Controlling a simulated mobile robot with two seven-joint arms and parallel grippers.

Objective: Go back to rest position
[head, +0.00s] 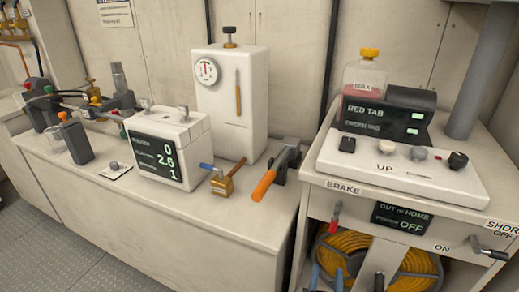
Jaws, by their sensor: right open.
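My right gripper (327,280) shows only at the bottom edge, as two blue fingertips apart from each other with nothing seen between them. It is in front of the lower opening of the right-hand cabinet. The rest of it is cut off by the frame. My left gripper is not in this view.
A bench (100,188) holds a white display box (165,145), a tall gauge unit (232,100) and an orange-handled tool (265,184). The right cabinet (330,198) carries a control panel (400,170); yellow hose (415,268) is coiled below. Floor (45,250) is clear at left.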

